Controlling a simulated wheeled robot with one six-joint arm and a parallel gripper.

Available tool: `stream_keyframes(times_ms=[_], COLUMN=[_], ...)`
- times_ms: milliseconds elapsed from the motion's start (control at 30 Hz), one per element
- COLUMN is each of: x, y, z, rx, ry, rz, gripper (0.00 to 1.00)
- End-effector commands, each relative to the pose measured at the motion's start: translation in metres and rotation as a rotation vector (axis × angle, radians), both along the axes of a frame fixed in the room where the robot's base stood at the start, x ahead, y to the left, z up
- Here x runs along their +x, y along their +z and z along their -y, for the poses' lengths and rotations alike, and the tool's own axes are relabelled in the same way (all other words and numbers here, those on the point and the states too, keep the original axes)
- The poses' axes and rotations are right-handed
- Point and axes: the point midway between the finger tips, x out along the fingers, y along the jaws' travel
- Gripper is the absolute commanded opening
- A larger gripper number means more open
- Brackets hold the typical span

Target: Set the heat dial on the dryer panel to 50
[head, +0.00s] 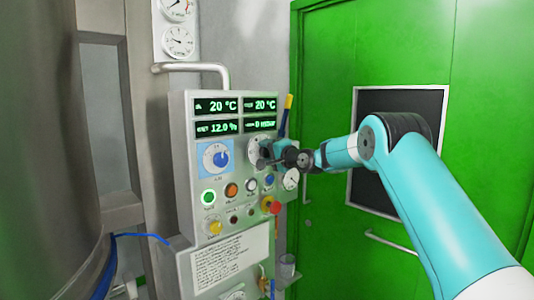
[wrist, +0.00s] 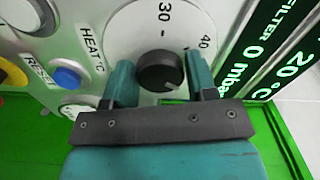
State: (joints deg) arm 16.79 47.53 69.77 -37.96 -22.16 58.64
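The heat dial is a black round knob (wrist: 158,72) on a white disc, labelled HEAT °C, in the wrist view. The numbers 30 and 40 show at the top and upper right. A pale pointer mark on the knob faces lower right; its number is hidden. My gripper (wrist: 162,80) has one finger on each side of the knob, with no clear gap. In the head view, my gripper (head: 277,156) is at the dial's disc (head: 258,146) on the grey dryer panel (head: 237,191) and partly hides it.
A blue dial (head: 216,157) sits left of the heat dial. Several lit buttons, including a blue one (wrist: 67,77), and a red-topped knob (head: 271,204) are below. Displays above read 20 °C twice and 12.0. A metal rail (head: 192,68) and a green door (head: 330,250) are nearby.

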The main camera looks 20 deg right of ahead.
Motion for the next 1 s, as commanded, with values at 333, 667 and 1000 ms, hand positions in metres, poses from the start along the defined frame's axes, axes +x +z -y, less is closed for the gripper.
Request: stream_keyframes(times_ms=[333, 667, 1000], x=[0.000, -0.042, -0.125], y=[0.000, -0.004, -0.004], z=[0.000, 0.015, 0.042], rx=[0.000, 0.000, 0.000], ry=[0.001, -0.003, -0.004], rz=[0.000, 0.001, 0.000], gripper=[0.72, 0.72, 0.72])
